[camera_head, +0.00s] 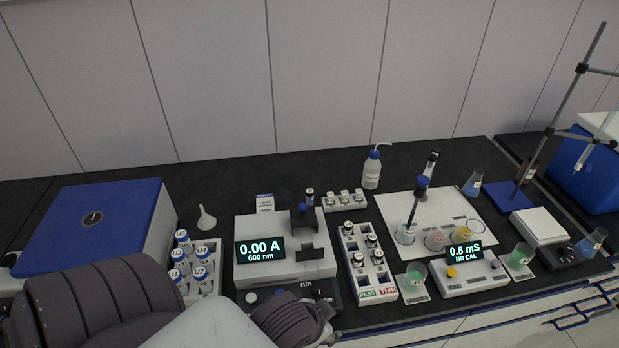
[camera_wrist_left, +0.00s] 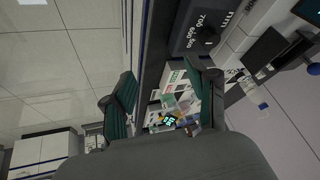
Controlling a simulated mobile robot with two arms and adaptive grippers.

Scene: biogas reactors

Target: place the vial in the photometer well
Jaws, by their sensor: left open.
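The photometer (camera_head: 285,268) is a white and grey box whose display reads 0.00 A, 600 nm. Black parts (camera_head: 305,220) stand on its top; I cannot make out the well opening. Another dark-capped vial (camera_head: 310,197) shows behind the photometer's black part. My left gripper (camera_wrist_left: 163,92) is open, with nothing visible between its green-padded fingers. In the head view it is low in front of the photometer, largely hidden by my arm. My right gripper is not in view.
A rack of labelled bottles (camera_head: 217,256) stands left of the photometer, beside a blue box (camera_head: 95,225). Beakers, a white mat (camera_head: 455,205) and a conductivity meter (camera_head: 470,280) lie to the right. A wash bottle (camera_head: 372,170) stands behind.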

